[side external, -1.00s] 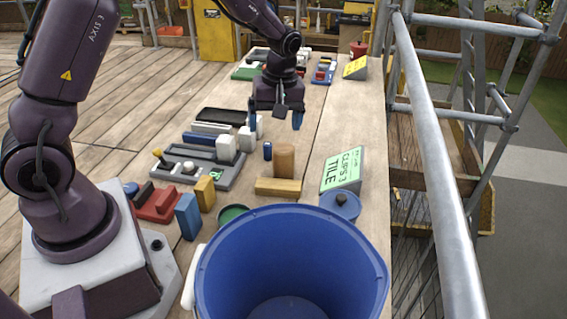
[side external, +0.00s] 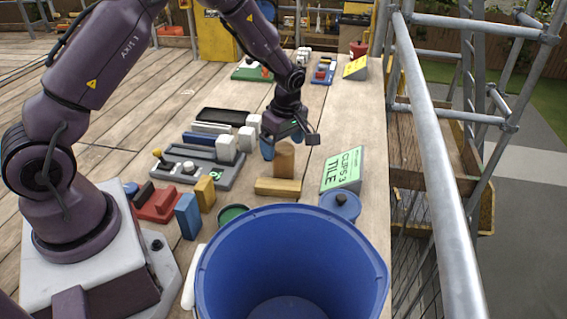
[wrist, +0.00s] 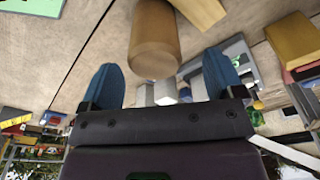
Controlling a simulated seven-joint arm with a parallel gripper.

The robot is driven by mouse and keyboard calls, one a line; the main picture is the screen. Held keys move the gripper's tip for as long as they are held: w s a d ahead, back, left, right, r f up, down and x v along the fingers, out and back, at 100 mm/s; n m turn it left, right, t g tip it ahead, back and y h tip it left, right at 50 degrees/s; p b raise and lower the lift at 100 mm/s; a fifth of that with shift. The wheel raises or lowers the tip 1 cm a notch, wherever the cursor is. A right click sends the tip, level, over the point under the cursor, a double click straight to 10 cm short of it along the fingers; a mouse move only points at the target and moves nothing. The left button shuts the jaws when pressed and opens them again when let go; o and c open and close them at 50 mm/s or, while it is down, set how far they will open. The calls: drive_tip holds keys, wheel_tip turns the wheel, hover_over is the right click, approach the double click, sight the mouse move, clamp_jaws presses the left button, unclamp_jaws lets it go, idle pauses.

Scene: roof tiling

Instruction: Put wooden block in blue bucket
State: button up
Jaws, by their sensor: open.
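An upright wooden cylinder block (side external: 284,160) stands on the wooden table, left of the green sign. A flat wooden bar (side external: 278,187) lies just in front of it. My gripper (side external: 283,143) is open and low over the cylinder, its blue fingers apart. In the wrist view, the cylinder (wrist: 154,42) shows between and beyond the open fingertips (wrist: 162,78), and part of the bar (wrist: 198,10) shows behind it. I cannot tell whether the fingers touch the cylinder. The large blue bucket (side external: 292,225) stands open in the foreground; its visible inside is empty.
A green sign (side external: 343,170) and a blue lidded pot (side external: 340,204) stand right of the bar. A blue block (side external: 188,216) and yellow block (side external: 205,193) stand near the bucket.

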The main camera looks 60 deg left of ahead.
sight(283, 163)
drive_tip(key=f, duration=0.4)
drive_tip(key=shift+w+a+f, duration=0.25)
drive_tip(key=shift+a+f, duration=0.05)
drive_tip(key=shift+f, duration=0.1)
drive_tip(key=c, duration=1.2)
drive_tip(key=shift+o, duration=0.2)
drive_tip(key=shift+r, duration=0.1)
